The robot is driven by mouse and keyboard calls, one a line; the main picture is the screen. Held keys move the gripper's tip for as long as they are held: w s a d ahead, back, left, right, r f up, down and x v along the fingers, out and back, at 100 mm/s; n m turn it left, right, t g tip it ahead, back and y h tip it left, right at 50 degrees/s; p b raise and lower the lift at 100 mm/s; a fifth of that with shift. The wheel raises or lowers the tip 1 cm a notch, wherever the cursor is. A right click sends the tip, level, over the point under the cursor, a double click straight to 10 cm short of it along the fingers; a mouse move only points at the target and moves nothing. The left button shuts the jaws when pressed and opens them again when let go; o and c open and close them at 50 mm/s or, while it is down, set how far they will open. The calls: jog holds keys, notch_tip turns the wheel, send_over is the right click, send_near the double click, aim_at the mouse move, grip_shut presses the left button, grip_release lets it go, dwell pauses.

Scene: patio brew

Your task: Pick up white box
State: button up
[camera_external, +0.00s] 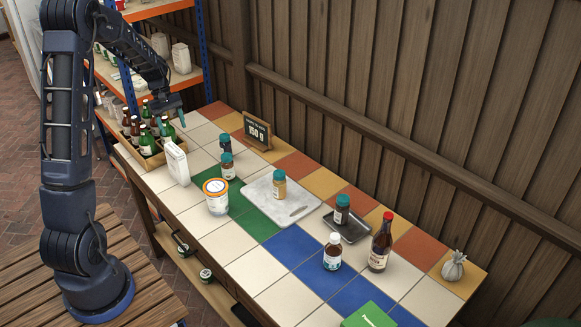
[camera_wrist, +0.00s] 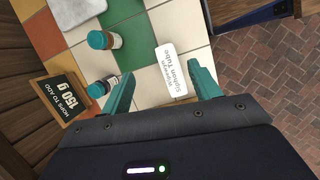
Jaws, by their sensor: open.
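The white box (camera_external: 177,164) stands upright on the tiled table, just right of the wooden bottle crate. In the wrist view my gripper (camera_wrist: 158,76) is open with two teal fingers. The box appears between the fingers, nearer the right one, and nothing is held.
A bottle crate (camera_external: 148,155) stands beside the box. A white tub (camera_external: 216,199), several teal-capped jars (camera_external: 227,166), a cutting board (camera_external: 284,197) and a "150 g" sign (camera_external: 257,133) are to the right. A wooden fence (camera_external: 360,90) runs behind; a shelf rack (camera_external: 150,70) stands beyond.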

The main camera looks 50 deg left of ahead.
aim_at(177, 164)
jog(key=shift+n+h, duration=0.3)
jog(key=shift+n, duration=0.4)
jog(key=a+f, duration=0.4)
jog(key=shift+s+a+f, duration=0.15)
jog(key=shift+s+f, duration=0.2)
jog(key=shift+x, duration=5.3)
jog(key=shift+a+f, duration=0.15)
jog(key=shift+f, duration=0.05)
jog(key=shift+c, duration=0.4)
jog(key=c, duration=1)
